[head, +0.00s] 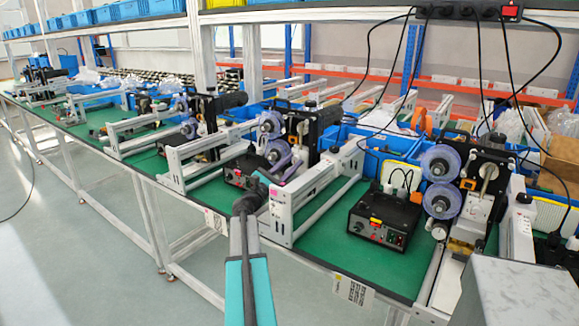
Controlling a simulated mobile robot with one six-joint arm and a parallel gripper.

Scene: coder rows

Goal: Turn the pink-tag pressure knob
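A small pink mark (263,190) shows at the front end of a white rail unit (280,218), right beside the end of my arm. I cannot make out a knob there; it is too small or hidden behind my arm. My arm comes up from the bottom edge in teal and grey. Its dark end, my gripper (250,197), is in front of the bench edge, seen from behind, and overlaps the rail unit's left side. Its fingers cannot be made out, nor whether they touch anything.
A black control box (384,218) with a yellow-red switch sits on the green bench top (330,212) to the right. Another black box (243,170) is behind my gripper. Purple-rimmed rollers (441,164) stand at right. The floor (80,260) at left is clear.

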